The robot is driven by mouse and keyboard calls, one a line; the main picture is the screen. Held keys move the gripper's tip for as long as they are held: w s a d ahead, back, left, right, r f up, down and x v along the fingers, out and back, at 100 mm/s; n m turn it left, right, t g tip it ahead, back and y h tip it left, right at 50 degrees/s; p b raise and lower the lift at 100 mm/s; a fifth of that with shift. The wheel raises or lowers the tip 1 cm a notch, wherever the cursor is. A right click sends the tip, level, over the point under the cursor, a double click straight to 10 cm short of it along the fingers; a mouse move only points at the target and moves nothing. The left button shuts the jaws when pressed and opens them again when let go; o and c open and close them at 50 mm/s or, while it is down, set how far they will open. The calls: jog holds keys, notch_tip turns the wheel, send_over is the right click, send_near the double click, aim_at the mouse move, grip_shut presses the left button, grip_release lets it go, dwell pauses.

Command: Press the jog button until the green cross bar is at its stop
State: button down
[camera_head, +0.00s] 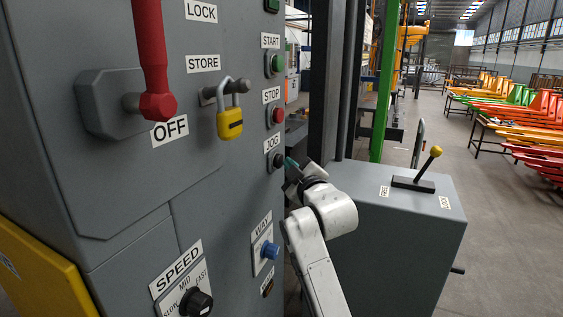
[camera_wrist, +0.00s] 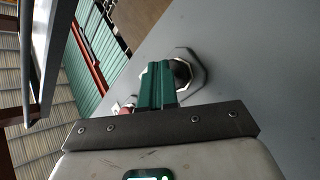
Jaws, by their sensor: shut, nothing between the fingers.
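The black jog button (camera_head: 277,160) sits on the grey panel below its JOG label (camera_head: 272,142). In the wrist view the jog button (camera_wrist: 182,71) shows in its grey many-sided collar, partly covered by my fingers. My gripper (camera_head: 291,163) is shut and empty, its green fingertips close to the button from the right. In the wrist view my gripper (camera_wrist: 155,80) points at the button's left part; I cannot tell whether it touches. I cannot make out the green cross bar for certain; a green upright post (camera_head: 384,85) stands behind the panel.
A red stop button (camera_head: 277,115) and a green start button (camera_head: 276,64) are above. A yellow padlock (camera_head: 229,123), red lever (camera_head: 153,60), blue WAY knob (camera_head: 270,250) and black speed knob (camera_head: 196,302) share the panel. A lever box (camera_head: 415,250) stands right.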

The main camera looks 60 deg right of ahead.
jog(key=shift+s, duration=0.65)
jog(key=shift+s+d+p, duration=0.15)
jog(key=shift+s+p, duration=0.3)
jog(key=shift+s, duration=0.8)
jog(key=shift+s+d+p, duration=0.1)
jog(key=shift+s+p, duration=0.3)
jog(key=shift+s, duration=0.85)
